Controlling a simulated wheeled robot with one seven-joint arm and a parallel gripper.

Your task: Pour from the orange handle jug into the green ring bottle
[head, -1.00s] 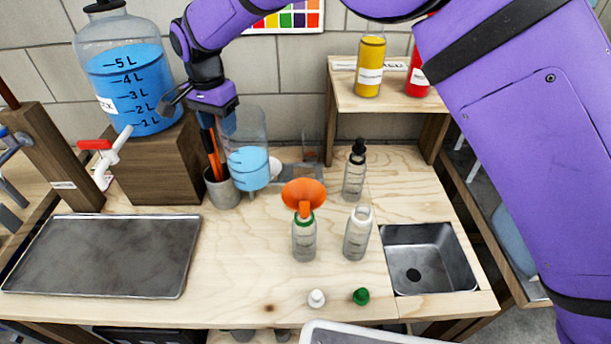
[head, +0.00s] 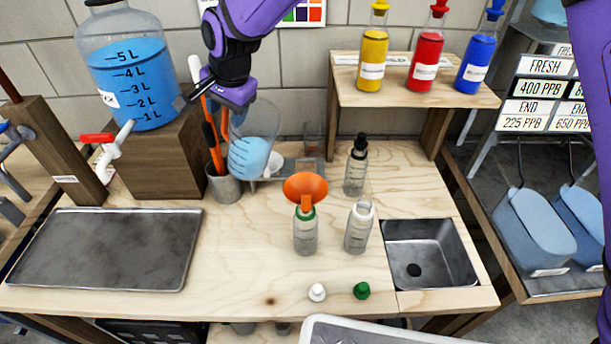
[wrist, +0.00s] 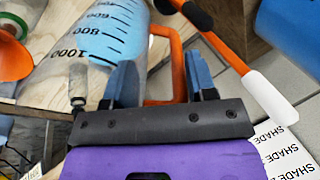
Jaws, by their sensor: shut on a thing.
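The clear jug (head: 252,142) holds blue liquid and is tilted toward the right, raised above the bench. Its orange handle (wrist: 160,90) shows in the wrist view between the blue fingers of my gripper (wrist: 163,85), which is shut on it. In the head view my gripper is at the jug's left, and its fingertips are hard to see. The green ring bottle (head: 305,237) stands upright on the bench with an orange funnel (head: 305,188) in its neck. The jug is left of and behind the funnel, apart from it. The funnel also shows in the wrist view (wrist: 12,50).
A white-ring bottle (head: 359,228) and a black-topped bottle (head: 356,167) stand right of the funnel. A white cap (head: 317,292) and green cap (head: 361,290) lie in front. The sink (head: 430,252) is at right.

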